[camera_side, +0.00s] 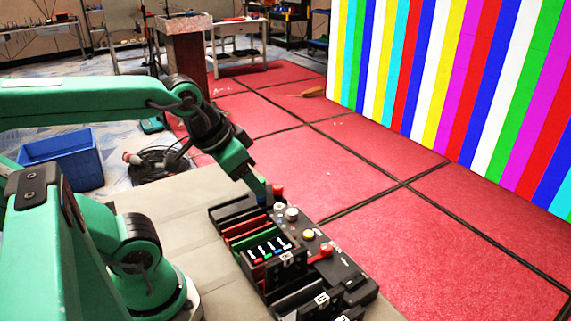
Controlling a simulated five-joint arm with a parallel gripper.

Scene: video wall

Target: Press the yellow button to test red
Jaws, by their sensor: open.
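The yellow button (308,234) is a small round cap on top of the dark control panel (345,272), right of the panel's middle. A red button (326,250) sits just nearer to the camera than it, and another red cap (277,190) stands at the far end. My gripper (263,197) points down at the panel's far end, beside the far red cap and apart from the yellow button, to its upper left. The gripper is small here and its fingertips are partly hard to make out. No object shows in it.
Pale knobs (292,213) stand between my gripper and the yellow button. Coloured slots and a small meter display (268,247) fill the panel's left side. The panel is on a beige table (190,215). A striped video wall (460,80) stands behind red floor mats; a blue crate (62,158) is left.

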